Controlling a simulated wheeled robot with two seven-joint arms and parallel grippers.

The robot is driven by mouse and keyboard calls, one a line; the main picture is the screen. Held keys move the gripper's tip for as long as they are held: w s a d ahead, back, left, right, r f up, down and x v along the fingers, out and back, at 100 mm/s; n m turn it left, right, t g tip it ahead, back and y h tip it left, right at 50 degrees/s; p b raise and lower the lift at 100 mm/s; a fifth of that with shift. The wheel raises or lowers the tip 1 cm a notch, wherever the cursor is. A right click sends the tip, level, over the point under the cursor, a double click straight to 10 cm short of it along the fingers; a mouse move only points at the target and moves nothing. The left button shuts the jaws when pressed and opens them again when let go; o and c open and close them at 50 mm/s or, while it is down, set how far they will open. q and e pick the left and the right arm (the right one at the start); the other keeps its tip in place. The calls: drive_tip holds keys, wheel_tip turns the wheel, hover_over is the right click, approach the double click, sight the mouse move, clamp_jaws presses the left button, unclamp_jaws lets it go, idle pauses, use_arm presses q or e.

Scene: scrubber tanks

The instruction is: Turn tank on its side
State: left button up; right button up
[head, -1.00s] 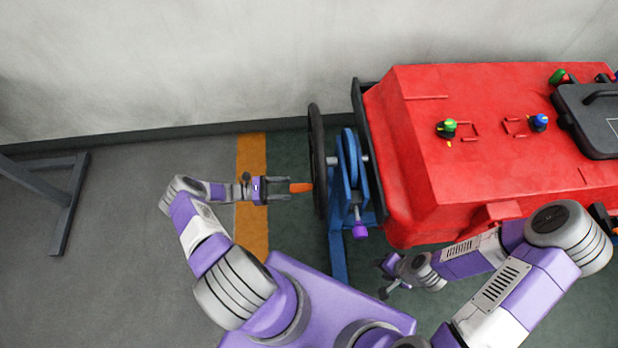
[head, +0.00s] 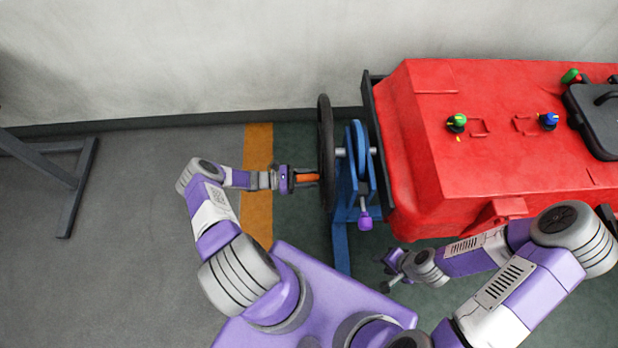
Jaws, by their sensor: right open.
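The red tank (head: 430,150) lies at the right on a blue stand (head: 341,245). A black handwheel (head: 326,150) is at its left end, with an orange handle (head: 307,178) sticking out to the left. My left gripper (head: 304,178) is at the orange handle, its fingers overlapping it. How tightly they close on it is too small to tell. My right gripper (head: 388,275) is open and empty, low in front of the tank's left end. A purple-knobbed lever (head: 365,221) hangs on the stand, apart from both grippers.
Green and blue valves (head: 457,122) and a black lid (head: 600,125) are on the tank's top. A wall runs behind. A grey metal frame (head: 78,190) stands at the far left. The grey floor (head: 130,250) between it and my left arm is clear.

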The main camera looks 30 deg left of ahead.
use_arm(q)
clamp_jaws()
